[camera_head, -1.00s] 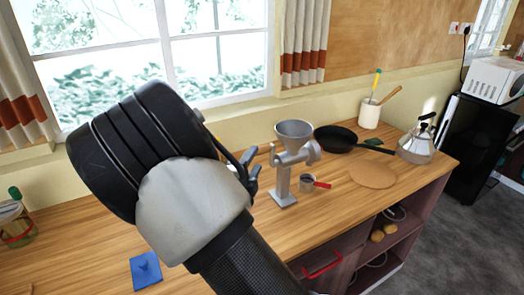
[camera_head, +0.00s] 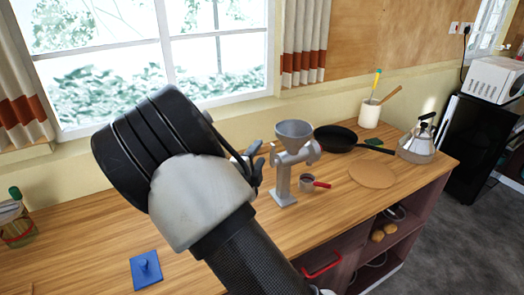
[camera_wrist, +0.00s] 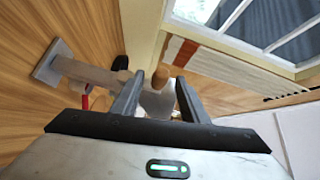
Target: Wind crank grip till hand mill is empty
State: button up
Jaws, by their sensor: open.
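The grey metal hand mill (camera_head: 284,180) stands upright on the wooden counter, its funnel-shaped hopper on top. In the wrist view the mill (camera_wrist: 90,74) reaches in from the left.
A black pan (camera_head: 336,139), a round board (camera_head: 372,174), a kettle (camera_head: 416,146) and a white utensil pot (camera_head: 369,114) are to the right. A blue lidded piece (camera_head: 146,270) lies front left.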

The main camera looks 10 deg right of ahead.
jog(key=shift+x, duration=1.3)
grip_shut()
